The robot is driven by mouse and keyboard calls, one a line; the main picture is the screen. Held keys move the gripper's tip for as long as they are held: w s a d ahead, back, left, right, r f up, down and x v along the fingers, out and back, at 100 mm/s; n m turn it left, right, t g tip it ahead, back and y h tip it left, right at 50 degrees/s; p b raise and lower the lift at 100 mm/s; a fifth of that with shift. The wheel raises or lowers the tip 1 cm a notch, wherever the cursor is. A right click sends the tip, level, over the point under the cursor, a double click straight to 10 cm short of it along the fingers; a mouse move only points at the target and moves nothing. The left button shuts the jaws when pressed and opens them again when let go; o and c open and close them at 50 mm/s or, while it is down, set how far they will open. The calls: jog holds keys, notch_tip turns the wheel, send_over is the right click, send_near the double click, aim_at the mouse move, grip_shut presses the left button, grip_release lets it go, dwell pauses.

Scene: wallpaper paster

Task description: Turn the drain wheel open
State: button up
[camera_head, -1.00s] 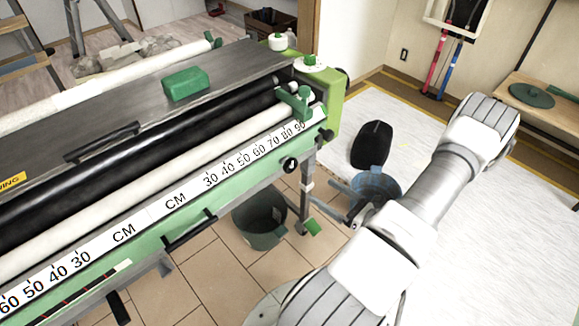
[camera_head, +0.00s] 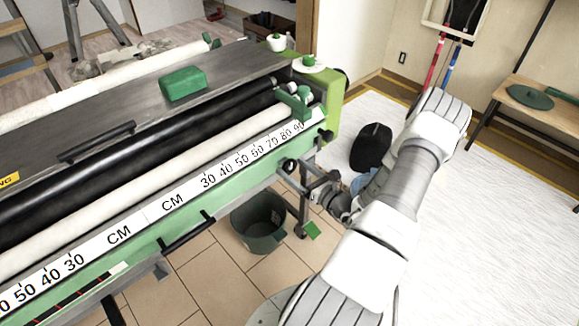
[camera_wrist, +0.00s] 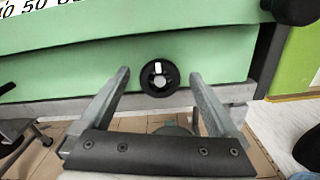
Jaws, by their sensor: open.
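The drain wheel (camera_wrist: 160,77) is a small round black knob with a pale centre on the green side panel of the pasting machine (camera_wrist: 60,58). In the head view the wheel (camera_head: 289,166) shows at the machine's near right end, above the bucket. My gripper (camera_wrist: 161,90) is open and empty, with one finger on each side of the wheel in the wrist view. The fingers look apart from the wheel; how far they are from the panel I cannot tell. In the head view my gripper (camera_head: 308,181) is close to the machine's end, just right of the wheel.
A dark green bucket (camera_head: 258,224) stands on the tiles below the wheel. A metal machine leg (camera_head: 303,212) and a green pedal-like piece (camera_head: 312,231) are beside it. A black bag-like object (camera_head: 371,147) lies on the white sheet (camera_head: 500,220) at right.

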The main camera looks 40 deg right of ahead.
jog(key=shift+w, duration=1.2)
jog(key=c, duration=1.4)
